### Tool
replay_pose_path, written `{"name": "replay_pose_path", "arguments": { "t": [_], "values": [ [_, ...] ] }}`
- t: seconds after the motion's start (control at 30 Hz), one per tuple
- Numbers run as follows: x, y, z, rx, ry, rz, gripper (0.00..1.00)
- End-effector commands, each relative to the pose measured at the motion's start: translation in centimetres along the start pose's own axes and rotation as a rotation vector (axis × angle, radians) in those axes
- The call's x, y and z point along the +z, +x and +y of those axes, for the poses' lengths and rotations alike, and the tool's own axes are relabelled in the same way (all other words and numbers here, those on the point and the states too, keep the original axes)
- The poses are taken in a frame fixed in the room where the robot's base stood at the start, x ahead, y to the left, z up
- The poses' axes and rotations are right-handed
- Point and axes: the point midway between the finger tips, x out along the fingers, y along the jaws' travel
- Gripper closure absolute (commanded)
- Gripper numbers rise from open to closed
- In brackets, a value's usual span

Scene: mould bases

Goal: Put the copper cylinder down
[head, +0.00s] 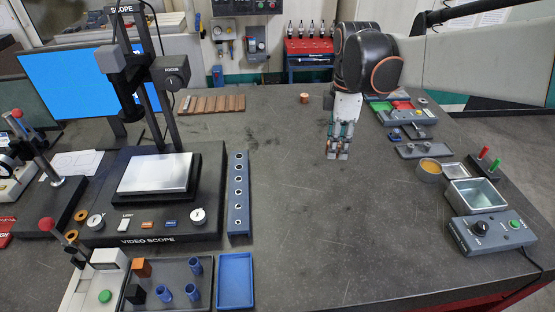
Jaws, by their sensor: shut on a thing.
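My gripper (338,154) points down over the right middle of the dark bench, with its fingertips low, close to the bench top. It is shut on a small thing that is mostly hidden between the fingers. I cannot make out its shape or colour, or whether it touches the bench. A small copper-coloured cylinder (304,98) stands upright near the bench's back edge, behind and left of my gripper and apart from it.
A blue rail with holes (238,195) and the video scope (155,185) stand left. A grey plate with pegs (425,150), metal tins (476,195) and a control box (493,236) line the right. The bench (330,230) is clear around and in front of my gripper.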

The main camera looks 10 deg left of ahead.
Motion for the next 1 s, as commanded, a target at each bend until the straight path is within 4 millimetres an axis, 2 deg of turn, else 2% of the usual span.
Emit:
{"name": "replay_pose_path", "arguments": {
  "t": [0.17,0.5,0.7,1.0],
  "values": [
    [0.0,1.9,0.0,0.0,0.002,0.0,1.0],
    [0.1,10.2,0.1,0.0,0.004,0.0,1.0],
    [0.1,14.3,0.1,0.0,0.004,0.0,1.0],
    [0.1,16.5,0.1,0.0,0.004,0.0,1.0]
  ]
}}
